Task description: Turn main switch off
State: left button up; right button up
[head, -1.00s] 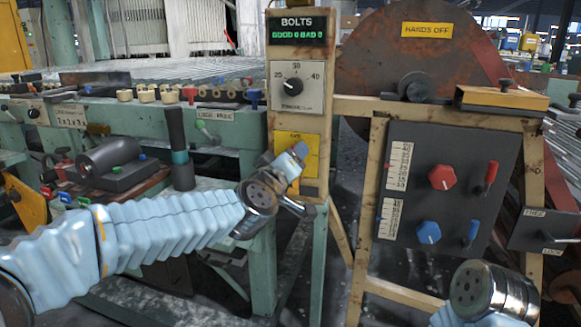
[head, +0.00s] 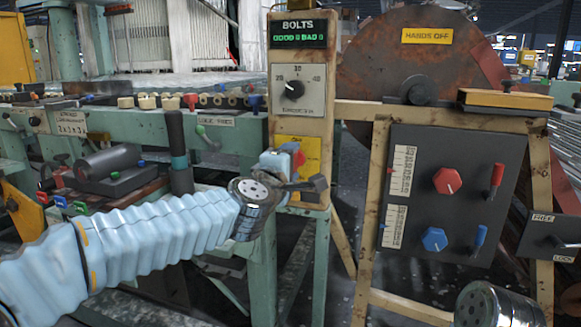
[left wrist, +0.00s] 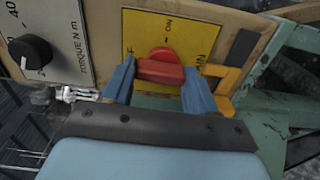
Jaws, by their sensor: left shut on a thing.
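The main switch is a red knob (left wrist: 160,70) on a yellow plate (left wrist: 205,30). The plate carries an ON mark above the knob and a partly hidden label to its left. In the head view the plate (head: 310,150) is low on the wooden post, and a bit of red knob (head: 299,158) shows. My left gripper (left wrist: 161,78) has its two blue fingers on either side of the knob's bar and is shut on it. In the head view my left gripper (head: 285,165) covers most of the switch. My right wrist shows at lower right, but its gripper is out of frame.
Above the switch are a torque dial (head: 291,89) and a BOLTS display (head: 298,34). To the right, a dark panel (head: 455,190) holds red and blue knobs and levers. A green bench (head: 230,150) lies left, close to my left arm.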

pick_arm(q)
jog(key=shift+n, duration=0.3)
jog(key=shift+f, duration=0.1)
jog(key=o, duration=1.1)
jog(key=shift+c, duration=0.2)
jog(key=v, duration=1.4)
